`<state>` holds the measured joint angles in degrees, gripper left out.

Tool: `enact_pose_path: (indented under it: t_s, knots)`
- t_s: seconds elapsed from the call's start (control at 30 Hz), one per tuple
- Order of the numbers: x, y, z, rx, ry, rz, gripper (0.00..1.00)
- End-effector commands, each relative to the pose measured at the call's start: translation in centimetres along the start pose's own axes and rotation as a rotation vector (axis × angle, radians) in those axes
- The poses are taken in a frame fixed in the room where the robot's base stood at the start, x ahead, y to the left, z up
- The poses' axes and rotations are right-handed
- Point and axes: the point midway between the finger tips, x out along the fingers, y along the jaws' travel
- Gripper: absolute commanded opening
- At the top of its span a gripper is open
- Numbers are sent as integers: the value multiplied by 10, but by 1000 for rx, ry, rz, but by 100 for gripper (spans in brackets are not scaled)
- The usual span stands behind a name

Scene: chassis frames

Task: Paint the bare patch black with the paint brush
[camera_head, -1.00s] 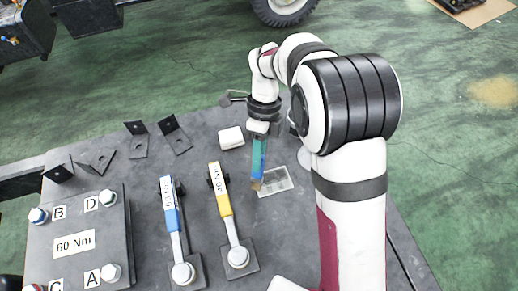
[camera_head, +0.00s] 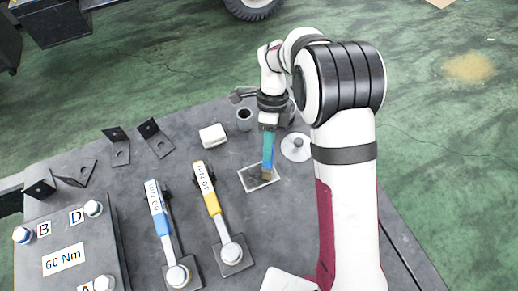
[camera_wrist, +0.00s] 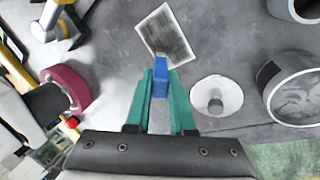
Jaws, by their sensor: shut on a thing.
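The patch (camera_head: 251,184) is a small light-edged rectangle on the grey table, dark over much of its face. It also shows in the wrist view (camera_wrist: 165,30), where dark streaks cover much of it. My gripper (camera_head: 268,140), with green fingers, is shut on the paint brush (camera_head: 267,163) and points down over the patch. The brush's blue part shows between the fingertips in the wrist view (camera_wrist: 160,74). The bristles are hidden in the wrist view.
A white disc with a knob (camera_head: 296,147) lies right of the patch. A grey cup (camera_head: 244,119) and a white block (camera_head: 213,136) stand behind it. Yellow (camera_head: 207,190) and blue (camera_head: 159,210) torque wrenches, a bolted plate (camera_head: 64,258) and black brackets (camera_head: 155,138) lie left.

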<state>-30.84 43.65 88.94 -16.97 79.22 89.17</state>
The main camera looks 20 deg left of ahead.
Motion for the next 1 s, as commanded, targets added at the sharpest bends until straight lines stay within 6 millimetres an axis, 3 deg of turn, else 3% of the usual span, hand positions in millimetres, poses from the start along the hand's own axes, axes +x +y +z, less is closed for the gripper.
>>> enact_pose_path:
  t_s: [0.37, 1.0]
  knots:
    - [-5, -20, -27, 3, 0, 1, 0]
    - [4, 14, 18, -1, 1, 1, 0]
